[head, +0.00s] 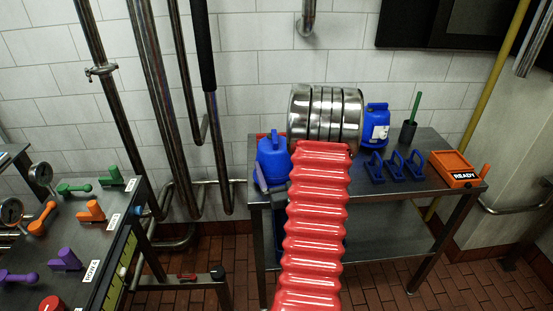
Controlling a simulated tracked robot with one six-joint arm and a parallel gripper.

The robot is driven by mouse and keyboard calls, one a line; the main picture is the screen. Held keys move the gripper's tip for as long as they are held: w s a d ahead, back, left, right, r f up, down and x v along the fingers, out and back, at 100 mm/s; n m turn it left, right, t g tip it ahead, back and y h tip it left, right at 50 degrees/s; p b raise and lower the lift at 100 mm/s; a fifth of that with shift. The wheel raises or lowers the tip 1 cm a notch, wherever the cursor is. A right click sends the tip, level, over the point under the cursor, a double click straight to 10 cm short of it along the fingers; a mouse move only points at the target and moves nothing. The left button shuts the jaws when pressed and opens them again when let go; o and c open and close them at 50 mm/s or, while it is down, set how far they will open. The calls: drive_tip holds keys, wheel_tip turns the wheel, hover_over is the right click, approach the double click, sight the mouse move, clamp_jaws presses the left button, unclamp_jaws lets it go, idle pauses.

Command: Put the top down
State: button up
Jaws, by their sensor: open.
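I cannot tell which thing is the top that the task names. A shiny metal cylinder (325,117) with several bands lies on its side, at or above the back of the dark metal table (424,188). A red ribbed sleeve, which looks like the cover of my arm, rises from the bottom edge to just in front of the cylinder. It hides part of the table. My gripper's fingers do not show; they may be hidden behind the sleeve or the cylinder.
A blue jug (272,162) stands left of the cylinder, a blue canister (376,127) right of it. Blue holders (396,167) and an orange tray marked READY (455,170) sit farther right. Purple levers (65,260) and green levers (112,174) sit on the left bench. Pipes line the wall.

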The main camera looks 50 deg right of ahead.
drive_tip(key=v, duration=0.7)
idle(0.8)
